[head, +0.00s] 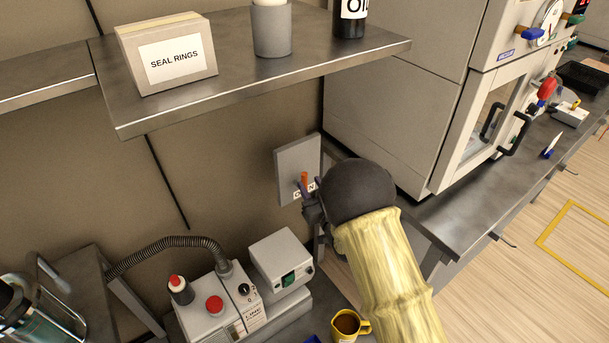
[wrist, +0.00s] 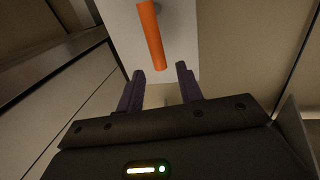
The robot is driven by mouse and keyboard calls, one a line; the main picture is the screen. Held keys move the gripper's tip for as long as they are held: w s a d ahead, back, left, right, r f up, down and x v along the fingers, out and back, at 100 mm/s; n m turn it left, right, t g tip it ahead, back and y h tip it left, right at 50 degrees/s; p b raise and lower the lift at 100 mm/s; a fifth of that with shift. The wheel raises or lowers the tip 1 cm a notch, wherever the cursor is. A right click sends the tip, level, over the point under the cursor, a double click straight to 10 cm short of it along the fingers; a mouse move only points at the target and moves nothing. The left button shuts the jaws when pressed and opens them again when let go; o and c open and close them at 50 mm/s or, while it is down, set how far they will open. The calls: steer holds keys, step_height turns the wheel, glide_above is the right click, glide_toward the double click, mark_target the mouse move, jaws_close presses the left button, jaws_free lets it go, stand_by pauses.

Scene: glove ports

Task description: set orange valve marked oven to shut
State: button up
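The orange valve lever (head: 304,180) is on a grey plate (head: 294,160) fixed to the back wall, under the shelf. A white label below the lever is partly hidden by my gripper, so its full wording cannot be read. In the wrist view the lever (wrist: 152,36) hangs nearly upright, slightly tilted, its lower end just beyond the fingertips. My gripper (wrist: 160,72) is open, with two dark purple fingers apart and nothing between them. In the head view my gripper (head: 308,190) is close to the plate, at the lever's lower end; contact cannot be told.
A steel shelf (head: 250,68) with a seal rings box (head: 168,54) overhangs the plate. A large grey cabinet (head: 395,100) stands close on the right. Below are a pump unit (head: 222,305), a white box (head: 282,258) and a yellow mug (head: 348,325).

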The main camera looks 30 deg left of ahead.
mark_target(306, 177)
steer(key=shift+x, duration=2.6)
jaws_close()
